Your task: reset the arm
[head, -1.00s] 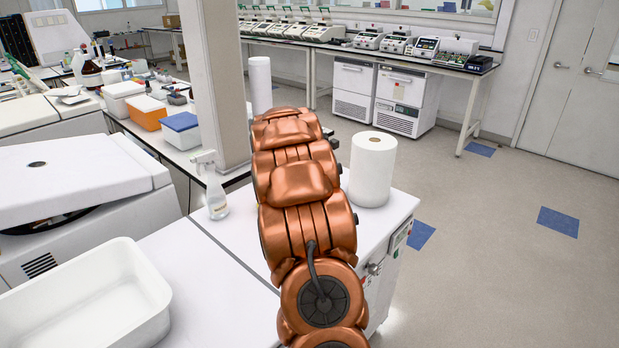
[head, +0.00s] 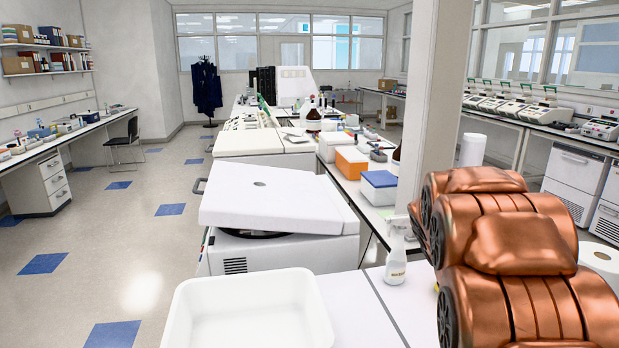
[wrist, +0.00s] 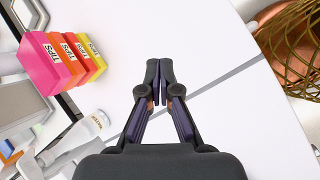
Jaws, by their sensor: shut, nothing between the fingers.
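My arm's copper links (head: 510,250) fill the right side of the head view, and they hide my gripper there. In the wrist view my gripper (wrist: 159,82) points up the picture over a white surface (wrist: 205,40). Its two dark fingers are together at the tips with nothing between them. The fingers look clear of all objects around them.
A white tub (head: 250,310) and a spray bottle (head: 395,262) stand near my arm, with a centrifuge (head: 280,205) behind. The wrist view shows tip boxes (wrist: 50,65), a white bottle (wrist: 85,130) and gold wire mesh (wrist: 290,50). Floor (head: 140,230) is open at left.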

